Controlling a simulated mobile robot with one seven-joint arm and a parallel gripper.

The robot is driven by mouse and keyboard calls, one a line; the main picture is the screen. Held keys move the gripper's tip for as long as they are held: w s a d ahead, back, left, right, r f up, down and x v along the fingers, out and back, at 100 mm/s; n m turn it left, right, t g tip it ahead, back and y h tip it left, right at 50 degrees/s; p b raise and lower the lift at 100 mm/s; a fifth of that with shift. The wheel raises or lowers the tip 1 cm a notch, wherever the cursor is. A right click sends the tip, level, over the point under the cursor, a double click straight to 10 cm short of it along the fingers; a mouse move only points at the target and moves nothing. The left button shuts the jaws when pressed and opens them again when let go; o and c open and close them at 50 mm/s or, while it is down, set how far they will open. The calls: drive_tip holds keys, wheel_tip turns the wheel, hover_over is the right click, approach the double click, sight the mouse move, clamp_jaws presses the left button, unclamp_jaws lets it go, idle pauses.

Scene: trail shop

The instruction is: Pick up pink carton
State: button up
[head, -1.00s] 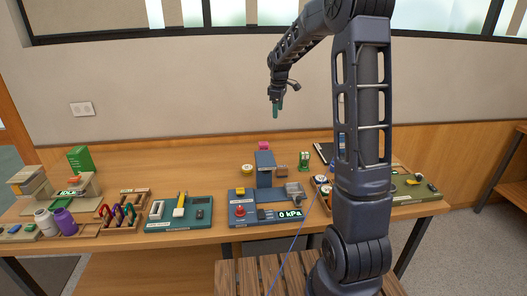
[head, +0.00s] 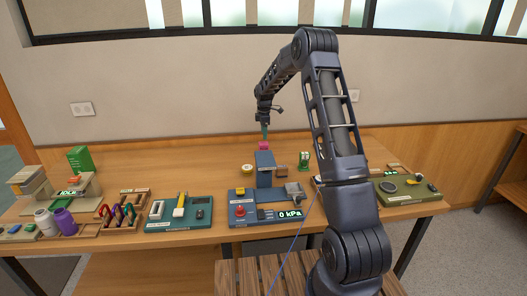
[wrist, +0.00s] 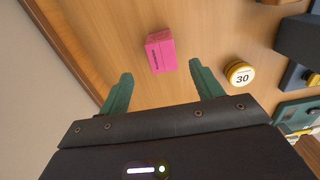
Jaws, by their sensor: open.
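The pink carton (wrist: 161,52) is a small box with dark lettering, lying on the wooden bench top. In the head view the pink carton (head: 264,145) sits at the back of the bench, behind the blue stand. My gripper (wrist: 157,85) is open and empty, its two green fingers spread on either side of the line to the carton. The carton lies beyond the fingertips in the wrist view, not between them. In the head view my gripper (head: 264,134) is just above the carton.
A yellow and white round tin marked 30 (wrist: 240,73) lies right of the carton. A green holder (head: 304,161) stands to the right. The bench left of the carton is clear.

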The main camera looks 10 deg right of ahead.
sight(264, 143)
drive_tip(key=f, duration=0.9)
drive_tip(key=shift+s+a+f, duration=0.15)
drive_tip(key=shift+a+f, duration=0.05)
drive_tip(key=shift+c, duration=0.4)
drive_tip(key=c, duration=1.1)
